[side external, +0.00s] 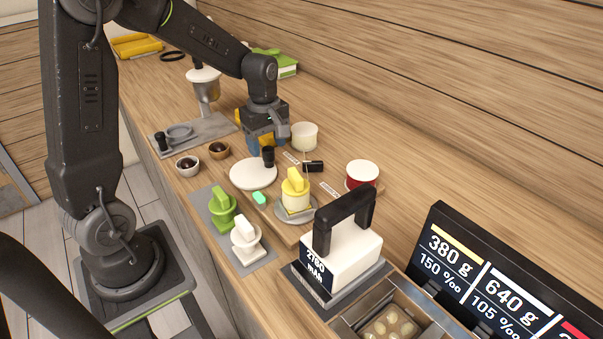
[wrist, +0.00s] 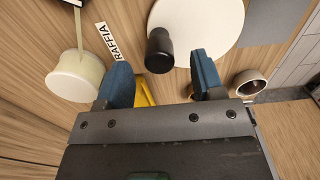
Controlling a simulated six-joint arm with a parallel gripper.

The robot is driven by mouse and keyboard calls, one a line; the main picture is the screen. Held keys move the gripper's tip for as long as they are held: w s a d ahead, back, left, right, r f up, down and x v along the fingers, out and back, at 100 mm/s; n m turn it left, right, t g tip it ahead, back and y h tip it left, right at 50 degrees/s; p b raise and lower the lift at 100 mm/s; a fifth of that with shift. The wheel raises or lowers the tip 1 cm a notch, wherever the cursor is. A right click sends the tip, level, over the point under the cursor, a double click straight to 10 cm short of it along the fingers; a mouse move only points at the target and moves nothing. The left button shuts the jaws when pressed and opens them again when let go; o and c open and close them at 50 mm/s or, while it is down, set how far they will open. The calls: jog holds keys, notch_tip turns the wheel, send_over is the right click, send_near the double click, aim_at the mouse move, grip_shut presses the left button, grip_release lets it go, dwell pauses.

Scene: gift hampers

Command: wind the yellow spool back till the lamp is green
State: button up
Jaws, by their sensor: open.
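The yellow spool (side external: 295,198), with a yellow block-like grip on top, stands upright on a round grey base on the wooden board. A small mint-green piece (side external: 259,197) lies to its left; I cannot tell whether it is the lamp. My gripper (side external: 262,150) is behind and left of the spool, apart from it. In the wrist view my gripper (wrist: 160,85) shows two blue fingertips spread apart with nothing held. A black knob (wrist: 160,50) on a white disc (wrist: 215,12) shows just beyond the fingertips. The yellow spool is not in the wrist view.
A green spool (side external: 222,208) and a white one (side external: 244,235) stand on a grey mat. A white block with a black handle (side external: 340,250) and a display (side external: 490,280) are at front right.

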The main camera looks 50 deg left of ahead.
jog(key=shift+r, duration=2.9)
notch_tip(320, 180, up, 13)
jog(key=s+d+f+m+t, duration=0.2)
jog(key=s+d+f+m, duration=0.1)
jog(key=s+d+m, duration=0.3)
jog(key=s+d+f+m+t, duration=0.3)
jog(key=s+d+m, duration=0.4)
jog(key=s+m, duration=0.3)
jog(key=shift+f+m+t, duration=0.3)
jog(key=shift+m, duration=0.7)
